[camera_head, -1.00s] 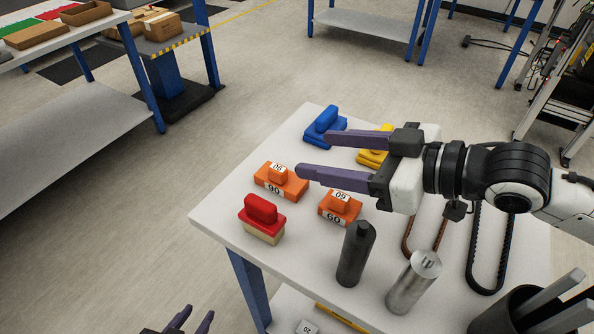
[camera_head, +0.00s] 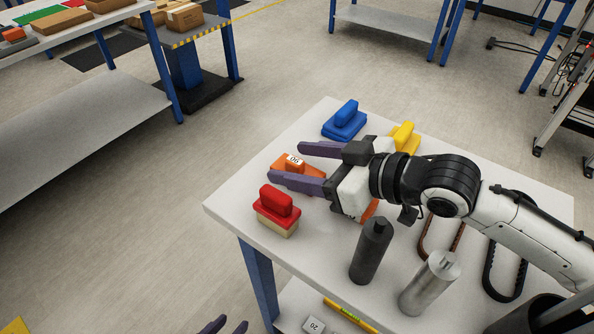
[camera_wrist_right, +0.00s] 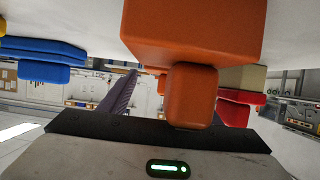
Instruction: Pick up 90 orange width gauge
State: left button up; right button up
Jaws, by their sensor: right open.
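The orange 90 width gauge (camera_head: 290,164) lies on the white table in the head view, partly covered by my right gripper's fingers. My right gripper (camera_head: 286,163) is open, with one purple finger on each side of this gauge's knob as seen from above; contact cannot be told. The orange 60 gauge (camera_head: 370,209) is mostly hidden under my right wrist. A large orange block with a knob (camera_wrist_right: 190,95) fills the upper middle of the right wrist view, its number unreadable. My left gripper (camera_head: 226,327) is open and empty at the bottom edge of the head view.
A red-handled block (camera_head: 277,209) stands close in front of the right fingers. A blue block (camera_head: 345,122) and a yellow block (camera_head: 403,138) are behind. A dark cylinder (camera_head: 371,250), a silver cylinder (camera_head: 429,283) and belts occupy the table's right side.

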jog(key=shift+w+a+f, duration=0.1)
jog(key=shift+w+a, duration=0.05)
jog(key=c, duration=1.2)
